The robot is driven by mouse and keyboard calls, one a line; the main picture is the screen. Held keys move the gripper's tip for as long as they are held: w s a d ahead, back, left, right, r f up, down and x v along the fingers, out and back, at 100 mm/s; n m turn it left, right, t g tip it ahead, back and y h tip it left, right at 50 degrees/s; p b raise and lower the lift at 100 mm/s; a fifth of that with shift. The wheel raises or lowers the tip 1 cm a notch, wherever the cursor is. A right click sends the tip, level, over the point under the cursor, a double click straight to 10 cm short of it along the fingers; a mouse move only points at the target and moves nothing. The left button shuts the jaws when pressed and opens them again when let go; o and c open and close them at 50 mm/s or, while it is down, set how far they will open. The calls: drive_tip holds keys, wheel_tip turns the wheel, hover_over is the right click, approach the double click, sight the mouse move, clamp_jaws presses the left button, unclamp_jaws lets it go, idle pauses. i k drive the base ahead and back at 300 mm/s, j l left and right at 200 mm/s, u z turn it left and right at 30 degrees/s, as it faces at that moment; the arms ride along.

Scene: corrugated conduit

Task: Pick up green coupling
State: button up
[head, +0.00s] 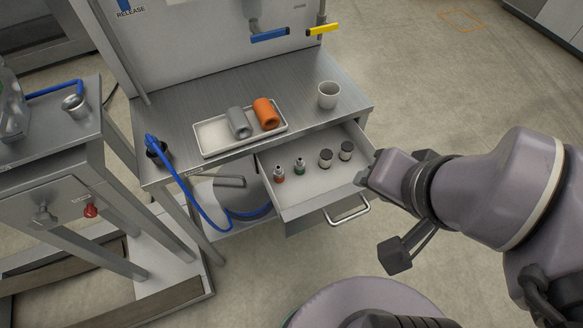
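The green coupling (299,167) is a small metal fitting with a dark top and a green band. It stands upright in the open drawer (312,195), left of the middle. A similar coupling with an orange-red band (279,174) stands just to its left. My gripper (372,172) is at the drawer's right edge, well to the right of the green coupling and apart from it. The fingers are small and partly hidden by my wrist, so I cannot tell whether they are open or shut.
Two dark-topped cylinders (326,157) (346,150) stand in the drawer between the green coupling and my gripper. Above, the metal bench (185,110) carries a tray (208,138) with grey (238,122) and orange (266,113) tubes, and a cup (327,95). A blue hose (192,207) hangs left of the drawer.

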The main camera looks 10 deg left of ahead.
sight(300, 163)
drive_tip(key=i+j+u, duration=0.2)
drive_tip(key=u, duration=0.25)
drive_tip(key=i+j+u, duration=0.1)
drive_tip(key=i+u, duration=0.2)
drive_tip(key=u, duration=0.2)
